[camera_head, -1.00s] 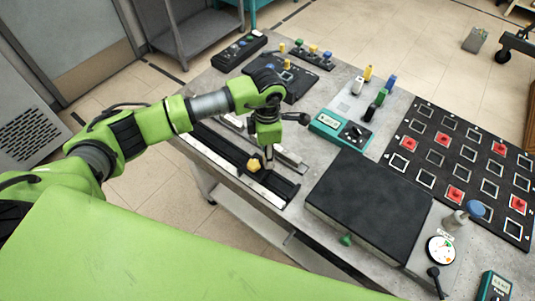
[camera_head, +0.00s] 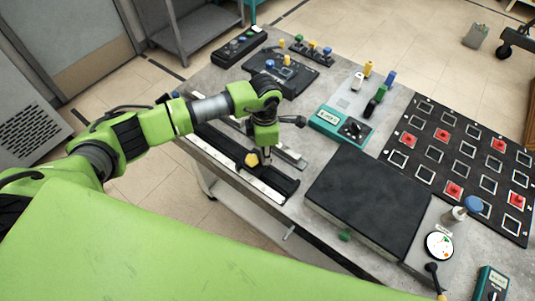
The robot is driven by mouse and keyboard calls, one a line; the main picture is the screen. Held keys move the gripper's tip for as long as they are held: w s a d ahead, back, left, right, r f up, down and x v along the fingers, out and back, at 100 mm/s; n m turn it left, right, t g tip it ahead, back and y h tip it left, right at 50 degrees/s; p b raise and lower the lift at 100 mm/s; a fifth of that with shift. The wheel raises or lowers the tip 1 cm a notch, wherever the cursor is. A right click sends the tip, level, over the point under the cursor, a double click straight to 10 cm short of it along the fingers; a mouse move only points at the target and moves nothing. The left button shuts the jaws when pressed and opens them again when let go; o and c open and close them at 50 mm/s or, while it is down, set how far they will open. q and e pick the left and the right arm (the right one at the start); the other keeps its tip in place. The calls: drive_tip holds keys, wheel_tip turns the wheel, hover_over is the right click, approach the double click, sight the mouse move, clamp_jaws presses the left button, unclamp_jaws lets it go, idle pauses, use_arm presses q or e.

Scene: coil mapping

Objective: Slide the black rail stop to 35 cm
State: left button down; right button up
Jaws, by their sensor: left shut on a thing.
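The black rail (camera_head: 217,140) runs diagonally along the table's near left edge, with a pale scale strip (camera_head: 257,187) along its front. My left gripper (camera_head: 266,158) points down over the rail, toward its right end. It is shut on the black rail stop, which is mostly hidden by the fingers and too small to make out. A yellow knob (camera_head: 252,160) shows just left of the fingertips. The scale marks are too small to read. My right gripper is not in view.
A large black block (camera_head: 368,205) stands right of the rail. Behind are a teal meter (camera_head: 328,118), several colored pegs and black control boxes. A black board (camera_head: 465,165) with red squares lies at the right. A grey bar (camera_head: 290,158) lies behind the rail.

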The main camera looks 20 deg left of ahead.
sight(255, 153)
use_arm(q)
drive_tip(key=a, duration=0.1)
drive_tip(key=w+a+b, duration=0.1)
drive_tip(key=a, duration=0.2)
drive_tip(key=shift+w+a+f+b, duration=0.1)
drive_tip(key=shift+w+b, duration=0.15)
drive_tip(key=shift+b, duration=0.1)
drive_tip(key=c, duration=1.9)
unclamp_jaws()
drive_tip(key=shift+r, duration=0.4)
wheel_tip(255, 153, up, 11)
drive_tip(key=shift+r, duration=0.2)
